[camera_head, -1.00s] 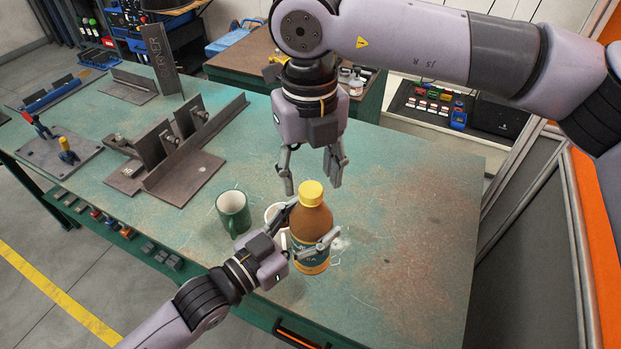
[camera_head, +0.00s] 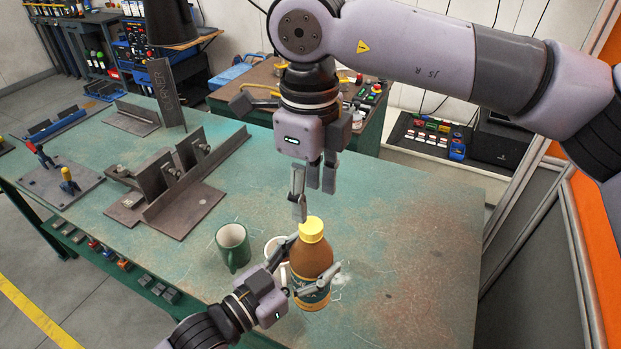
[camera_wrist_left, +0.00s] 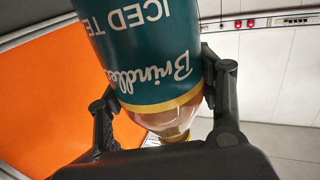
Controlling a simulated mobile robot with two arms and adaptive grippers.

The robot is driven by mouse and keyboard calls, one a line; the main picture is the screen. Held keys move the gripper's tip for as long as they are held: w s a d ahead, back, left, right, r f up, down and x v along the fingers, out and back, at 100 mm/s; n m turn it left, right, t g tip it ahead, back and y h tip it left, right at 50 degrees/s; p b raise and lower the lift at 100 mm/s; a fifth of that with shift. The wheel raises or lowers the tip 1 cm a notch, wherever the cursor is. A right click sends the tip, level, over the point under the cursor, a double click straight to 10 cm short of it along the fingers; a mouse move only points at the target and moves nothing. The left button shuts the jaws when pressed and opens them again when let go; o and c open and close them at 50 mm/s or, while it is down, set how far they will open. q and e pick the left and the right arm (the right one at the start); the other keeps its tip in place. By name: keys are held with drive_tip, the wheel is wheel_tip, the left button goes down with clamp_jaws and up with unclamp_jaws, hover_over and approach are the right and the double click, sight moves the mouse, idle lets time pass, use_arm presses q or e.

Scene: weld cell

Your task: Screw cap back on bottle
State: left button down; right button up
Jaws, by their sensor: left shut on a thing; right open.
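A brown iced tea bottle (camera_head: 311,258) stands upright on the green table. The yellow cap (camera_head: 311,229) sits on the bottle's mouth; how tightly it is seated cannot be seen. My left gripper (camera_head: 312,269) is shut around the body of the bottle. In the left wrist view its fingers (camera_wrist_left: 164,98) press on both sides of the bottle (camera_wrist_left: 150,50), which appears upside down there with its teal label. My right gripper (camera_head: 313,200) is open and empty above the cap, fingers pointing down, apart from the cap or just behind it.
A green mug (camera_head: 232,246) and a white cup (camera_head: 277,249) stand close left of the bottle. Steel angle fixtures (camera_head: 175,178) occupy the table's left half. The table's right side (camera_head: 420,240) is clear.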

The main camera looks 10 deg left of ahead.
sight(311, 225)
drive_tip(key=n, duration=0.2)
drive_tip(key=r+n, duration=0.1)
drive_tip(key=n, duration=0.2)
drive_tip(key=shift+r+n, duration=0.1)
drive_tip(key=shift+n, duration=0.2)
drive_tip(key=n, duration=0.3)
drive_tip(key=shift+r+n, duration=0.3)
drive_tip(key=shift+r, duration=0.05)
drive_tip(key=shift+f, duration=0.1)
drive_tip(key=shift+f, duration=3.95)
drive_tip(key=shift+c, duration=0.2)
clamp_jaws()
drive_tip(key=shift+o, duration=1)
unclamp_jaws()
